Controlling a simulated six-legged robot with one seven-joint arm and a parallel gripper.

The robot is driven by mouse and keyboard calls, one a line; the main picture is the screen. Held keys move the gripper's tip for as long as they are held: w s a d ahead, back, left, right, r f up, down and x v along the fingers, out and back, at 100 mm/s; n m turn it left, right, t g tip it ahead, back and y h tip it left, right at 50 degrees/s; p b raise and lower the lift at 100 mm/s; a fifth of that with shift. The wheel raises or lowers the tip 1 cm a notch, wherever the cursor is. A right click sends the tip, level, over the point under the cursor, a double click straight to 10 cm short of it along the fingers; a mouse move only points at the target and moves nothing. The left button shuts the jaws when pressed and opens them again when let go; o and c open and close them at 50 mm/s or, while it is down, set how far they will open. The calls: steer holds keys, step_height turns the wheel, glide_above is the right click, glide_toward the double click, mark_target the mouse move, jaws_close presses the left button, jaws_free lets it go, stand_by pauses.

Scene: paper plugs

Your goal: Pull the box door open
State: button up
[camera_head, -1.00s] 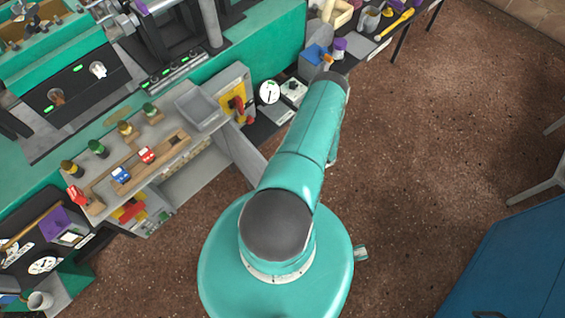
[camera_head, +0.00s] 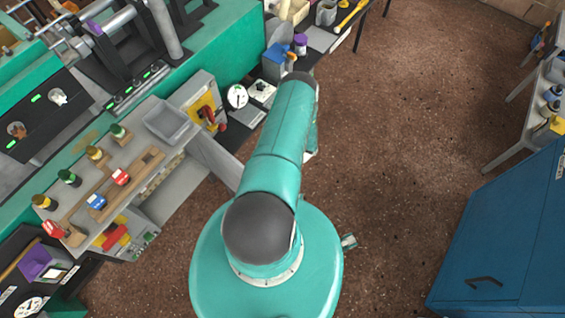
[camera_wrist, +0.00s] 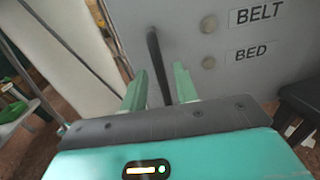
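A grey door or panel (camera_wrist: 225,75) fills the upper right of the wrist view. It carries the labels BELT and BED, each beside a round knob. A black upright bar handle (camera_wrist: 154,50) stands at its left part. My gripper (camera_wrist: 160,82) is open in front of the panel. Its two green fingers are spread, and the lower part of the handle shows between them. I cannot tell whether either finger touches it. In the head view my teal arm hides the gripper, and I cannot make out the handle there.
A workbench (camera_head: 160,118) with jars and small blocks runs along the left. A blue cabinet (camera_head: 510,235) stands at the lower right, with a grey table (camera_head: 522,128) behind it. Brown floor (camera_head: 400,130) between them is clear.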

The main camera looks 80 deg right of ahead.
steer(key=v, duration=1)
steer(key=shift+s+d, duration=0.2)
